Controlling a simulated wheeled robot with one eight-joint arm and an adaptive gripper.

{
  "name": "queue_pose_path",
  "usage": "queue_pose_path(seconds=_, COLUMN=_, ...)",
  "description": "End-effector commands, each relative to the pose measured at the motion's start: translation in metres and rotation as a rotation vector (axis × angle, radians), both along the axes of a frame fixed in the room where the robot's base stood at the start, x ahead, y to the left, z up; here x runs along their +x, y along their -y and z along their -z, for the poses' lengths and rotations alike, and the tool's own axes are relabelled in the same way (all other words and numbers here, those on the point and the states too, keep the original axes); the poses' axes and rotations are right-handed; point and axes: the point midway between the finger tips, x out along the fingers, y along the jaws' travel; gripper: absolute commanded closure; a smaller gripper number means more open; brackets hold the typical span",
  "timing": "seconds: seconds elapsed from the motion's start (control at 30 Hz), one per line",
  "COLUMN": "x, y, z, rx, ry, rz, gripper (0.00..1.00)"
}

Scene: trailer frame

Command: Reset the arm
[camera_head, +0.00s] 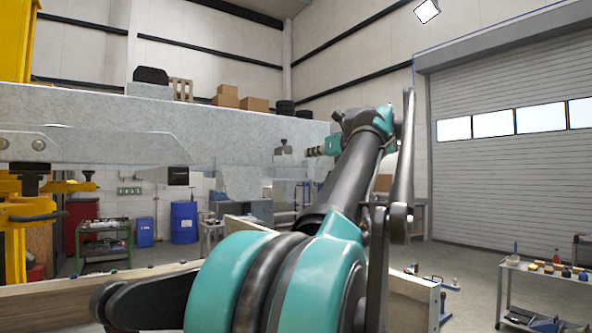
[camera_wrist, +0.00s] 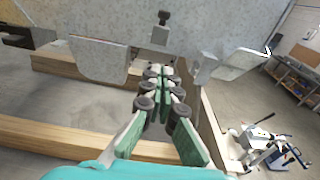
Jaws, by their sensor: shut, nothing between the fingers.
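My gripper (camera_wrist: 160,72) shows in the wrist view with its green fingers closed together and nothing between them. Its tips point at a galvanised metal frame (camera_wrist: 110,57), just below a dark bolt (camera_wrist: 160,32) on the frame's face. Whether the tips touch the metal I cannot tell. In the head view my arm reaches up and forward, bends at the top, and its end turns left toward the same trailer frame (camera_head: 90,115). The gripper's fingers are too small and partly hidden there to make out.
Wooden beams (camera_wrist: 65,135) lie below the frame. A yellow stand (camera_head: 15,215) is at the left, with a blue barrel (camera_head: 184,222) behind. A tool cart (camera_head: 540,275) stands at the right. The floor before the roller door (camera_head: 500,180) is largely clear.

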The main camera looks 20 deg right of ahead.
Motion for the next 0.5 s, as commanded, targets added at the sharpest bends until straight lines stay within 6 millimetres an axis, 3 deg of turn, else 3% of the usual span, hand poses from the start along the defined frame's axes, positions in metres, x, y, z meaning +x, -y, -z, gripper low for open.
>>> queue_pose_path(seconds=0.17, x=-0.001, y=0.001, z=-0.001, rx=0.004, ry=0.002, rz=0.003, gripper=1.00)
queue_pose_path(seconds=0.27, x=0.008, y=0.005, z=0.003, rx=0.057, ry=0.025, rz=0.032, gripper=1.00)
queue_pose_path(seconds=0.37, x=0.029, y=0.017, z=0.013, rx=0.202, ry=0.080, rz=0.106, gripper=1.00)
queue_pose_path(seconds=0.5, x=0.059, y=0.040, z=0.051, rx=0.563, ry=0.178, rz=0.257, gripper=1.00)
